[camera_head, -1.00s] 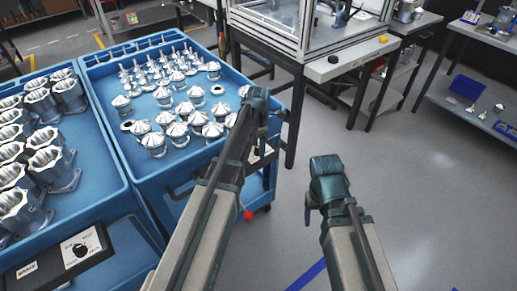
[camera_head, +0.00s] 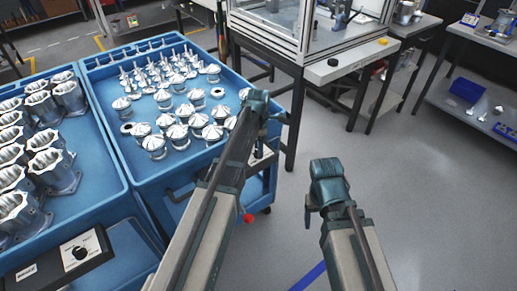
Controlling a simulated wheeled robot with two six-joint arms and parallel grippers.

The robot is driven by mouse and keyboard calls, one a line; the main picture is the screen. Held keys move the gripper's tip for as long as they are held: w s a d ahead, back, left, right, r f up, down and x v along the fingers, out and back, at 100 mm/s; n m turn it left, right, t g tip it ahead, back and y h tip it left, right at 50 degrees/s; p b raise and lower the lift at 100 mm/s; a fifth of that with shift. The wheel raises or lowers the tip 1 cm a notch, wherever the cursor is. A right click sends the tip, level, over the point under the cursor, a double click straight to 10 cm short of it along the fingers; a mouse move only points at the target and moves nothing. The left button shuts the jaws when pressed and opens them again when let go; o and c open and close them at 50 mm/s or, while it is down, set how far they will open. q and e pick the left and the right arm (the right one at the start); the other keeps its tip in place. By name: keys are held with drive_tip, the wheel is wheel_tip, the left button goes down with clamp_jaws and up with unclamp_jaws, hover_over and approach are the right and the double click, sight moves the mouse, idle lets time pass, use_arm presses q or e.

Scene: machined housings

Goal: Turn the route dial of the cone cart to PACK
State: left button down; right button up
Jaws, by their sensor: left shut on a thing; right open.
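The cone cart (camera_head: 107,119) is a blue tray cart in the middle left, loaded with shiny cone parts (camera_head: 185,110). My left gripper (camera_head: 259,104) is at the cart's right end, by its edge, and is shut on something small. What it holds is hidden behind the gripper and forearm; from its place it looks to be the route dial. The dial's pointer and the PACK mark cannot be seen. My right gripper (camera_head: 328,172) is over the bare floor, right of the cart, open and empty, its fingers turned away from view.
A second blue cart (camera_head: 112,192) with several housings (camera_head: 55,168) stands at left, with a black dial panel (camera_head: 62,262) at its near end. A framed machine bench (camera_head: 318,68) is behind my grippers. The floor at right (camera_head: 430,200) is clear.

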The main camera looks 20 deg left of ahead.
use_arm(q)
drive_tip(key=m, duration=1.1)
drive_tip(key=shift+m, duration=0.4)
drive_tip(key=m, duration=1)
drive_tip(key=shift+m, duration=0.4)
drive_tip(key=shift+c, duration=2.2)
unclamp_jaws()
drive_tip(key=shift+r, duration=0.1)
